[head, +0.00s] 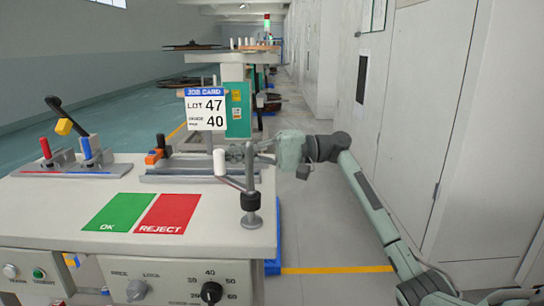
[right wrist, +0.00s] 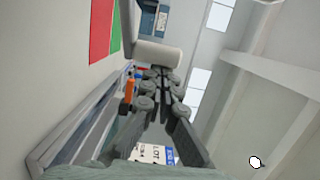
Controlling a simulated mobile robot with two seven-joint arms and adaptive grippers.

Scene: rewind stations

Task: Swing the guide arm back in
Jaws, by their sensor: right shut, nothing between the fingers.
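The guide arm (head: 250,178) stands at the right front corner of the bench as a grey post on a round foot. A thin rod runs from it to the left and carries a white roller (head: 219,163). My right gripper (head: 238,152) reaches in from the right, behind the post and just right of the roller, with its fingers shut and empty. In the right wrist view the white roller (right wrist: 158,54) lies across just beyond the shut fingertips (right wrist: 160,74); I cannot tell if they touch. My left gripper is not in view.
The bench top holds a green OK pad (head: 110,212), a red REJECT pad (head: 168,213), a lever block (head: 76,163) and a metal rail (head: 185,168) with an orange clamp (head: 154,156). A job card (head: 206,109) stands behind. Grey cabinets (head: 430,130) line the right.

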